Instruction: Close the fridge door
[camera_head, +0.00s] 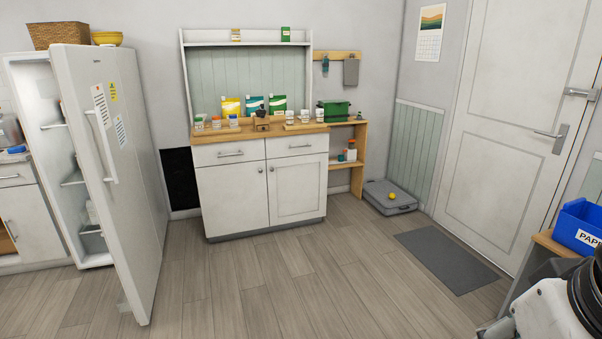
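The white fridge (30,85) stands at the left of the view, against the back wall. Its door (125,170) is wide open and swung out toward me, with papers and a yellow label stuck on it. A vertical handle (102,148) runs along the door's left side. Part of the fridge's inside, with shelves (73,178) and a bin, shows to the left of the door. My arm shows at the lower right corner, far from the fridge. My gripper is not clearly in view.
A white cabinet (232,197) with bags and jars on top stands right of the fridge door. A blue paper box (578,226) sits on a stand near my arm. A grey mat (446,261) lies before the white room door (510,120). The middle floor (290,285) is clear.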

